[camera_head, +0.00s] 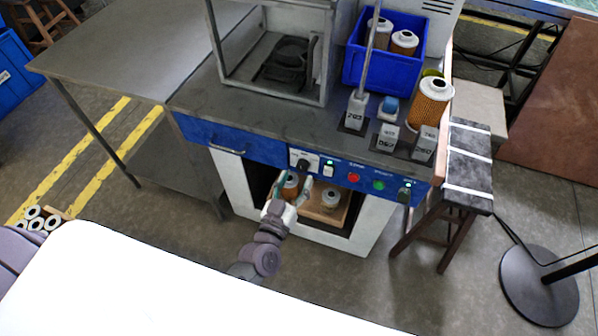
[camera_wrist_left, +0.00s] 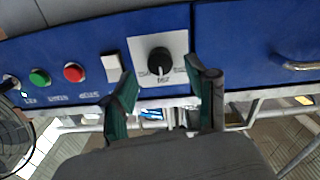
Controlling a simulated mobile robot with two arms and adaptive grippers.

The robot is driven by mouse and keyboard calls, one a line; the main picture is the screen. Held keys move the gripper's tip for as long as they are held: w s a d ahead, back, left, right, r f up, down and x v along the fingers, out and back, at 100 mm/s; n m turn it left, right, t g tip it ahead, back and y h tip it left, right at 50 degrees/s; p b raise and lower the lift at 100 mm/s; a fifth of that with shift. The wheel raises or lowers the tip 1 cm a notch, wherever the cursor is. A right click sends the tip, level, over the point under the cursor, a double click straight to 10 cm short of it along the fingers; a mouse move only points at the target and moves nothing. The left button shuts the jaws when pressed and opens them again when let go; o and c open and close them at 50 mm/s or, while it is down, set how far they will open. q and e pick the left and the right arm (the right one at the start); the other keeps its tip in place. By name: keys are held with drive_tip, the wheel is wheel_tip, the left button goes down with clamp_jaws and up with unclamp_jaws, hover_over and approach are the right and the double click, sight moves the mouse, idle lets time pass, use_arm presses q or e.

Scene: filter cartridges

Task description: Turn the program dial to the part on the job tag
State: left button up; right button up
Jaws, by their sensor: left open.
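The program dial (camera_head: 303,164) is a black knob on a white plate at the left of the blue front panel. In the left wrist view the dial (camera_wrist_left: 159,61) shows upside down, with a pale pointer mark towards the picture's bottom and small labels I cannot read surely. My left gripper (camera_head: 292,185) is open and empty in front of the panel, just below the dial. In the left wrist view its green-padded fingers (camera_wrist_left: 161,83) stand apart, one on each side below the knob, seemingly not touching it. I cannot make out which card is the job tag. My right gripper is out of view.
A white switch (camera_head: 328,170), red button (camera_head: 353,177) and green button (camera_head: 379,185) sit beside the dial. Numbered grey blocks (camera_head: 387,138), an orange filter cartridge (camera_head: 431,101) and a blue bin (camera_head: 352,67) with cartridges stand on the bench.

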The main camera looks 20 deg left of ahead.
sight(303, 166)
use_arm(q)
drive_tip(key=shift+w+d, duration=0.1)
drive_tip(key=shift+w, duration=1.35)
drive_tip(key=shift+c, duration=0.3)
clamp_jaws()
